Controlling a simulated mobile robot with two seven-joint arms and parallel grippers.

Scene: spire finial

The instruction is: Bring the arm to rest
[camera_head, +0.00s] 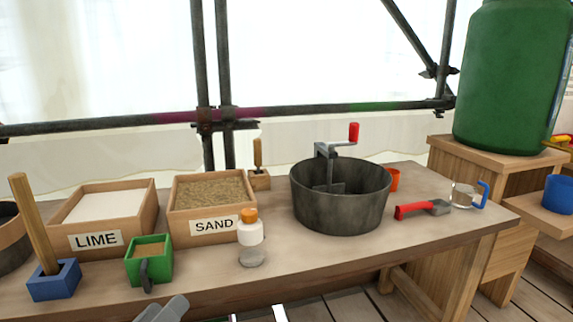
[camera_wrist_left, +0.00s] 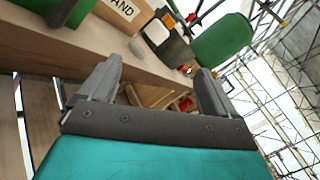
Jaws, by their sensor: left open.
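My left gripper (camera_head: 163,309) shows only as grey finger parts at the bottom edge of the head view, in front of the bench (camera_head: 330,262). In the left wrist view the gripper (camera_wrist_left: 158,68) has its two grey fingers wide apart with nothing between them. The bench's front edge and the floor lie beyond the fingers there. The rest of the left arm is hidden in the head view. My right gripper is not seen.
On the bench stand the lime box (camera_head: 105,212), sand box (camera_head: 212,205), green box (camera_head: 149,260), blue block with wooden handle (camera_head: 53,281), orange-capped bottle (camera_head: 250,240), dark bucket (camera_head: 340,198), red-handled scoop (camera_head: 423,209) and glass jug (camera_head: 463,195). A green barrel (camera_head: 512,80) stands right.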

